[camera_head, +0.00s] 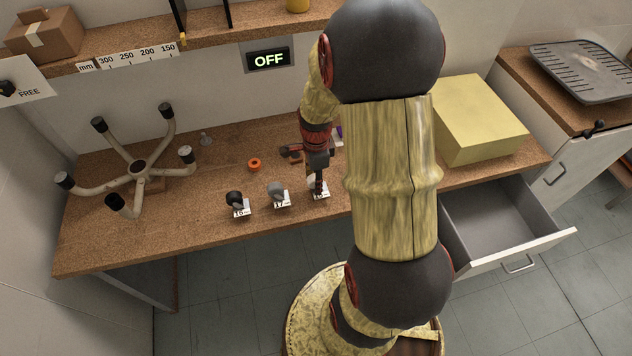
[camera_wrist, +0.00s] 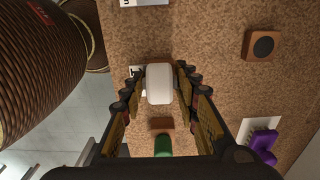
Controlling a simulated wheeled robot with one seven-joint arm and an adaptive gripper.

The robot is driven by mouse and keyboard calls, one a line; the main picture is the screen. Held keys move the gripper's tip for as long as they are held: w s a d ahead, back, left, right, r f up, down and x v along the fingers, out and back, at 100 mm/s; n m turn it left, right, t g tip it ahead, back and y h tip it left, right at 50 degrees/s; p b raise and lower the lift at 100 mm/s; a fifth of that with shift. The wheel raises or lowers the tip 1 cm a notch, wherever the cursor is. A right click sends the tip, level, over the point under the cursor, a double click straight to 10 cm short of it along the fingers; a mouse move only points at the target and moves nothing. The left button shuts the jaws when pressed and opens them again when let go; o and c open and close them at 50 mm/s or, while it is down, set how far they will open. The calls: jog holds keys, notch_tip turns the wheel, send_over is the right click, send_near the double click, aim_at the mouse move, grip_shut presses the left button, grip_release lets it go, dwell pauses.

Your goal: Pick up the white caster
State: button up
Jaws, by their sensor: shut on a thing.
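The white caster (camera_wrist: 159,84) sits between the two fingers of my gripper (camera_wrist: 160,78) in the wrist view, with finger pads close on both sides. My gripper (camera_head: 318,176) is shut on it. In the head view the gripper points down at the front of the workbench, over a small white label card (camera_head: 322,192), and mostly hides the caster. Whether the caster still touches the bench I cannot tell. A black caster (camera_head: 234,198) and a grey caster (camera_head: 275,188) stand on cards to the left.
An upturned chair base (camera_head: 137,168) lies on the bench at left, an orange ring (camera_head: 254,164) behind the casters. A yellow box (camera_head: 478,118) and an open drawer (camera_head: 500,222) are at right. Near the gripper are a green piece (camera_wrist: 163,146) and a purple piece (camera_wrist: 263,145).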

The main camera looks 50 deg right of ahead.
jog(key=shift+r+p, duration=0.3)
jog(key=shift+r, duration=0.3)
notch_tip(320, 180, up, 2)
jog(key=shift+r+p, duration=0.1)
jog(key=shift+p, duration=0.4)
jog(key=s+d+r+p, duration=0.2)
jog(key=s+r+p, duration=0.1)
jog(key=s+r, duration=0.6)
jog(key=shift+s+d+r+p, duration=0.15)
jog(key=shift+s+r+p, duration=0.2)
jog(key=shift+s, duration=2.05)
jog(key=o, duration=0.7)
jog(key=c, duration=0.8)
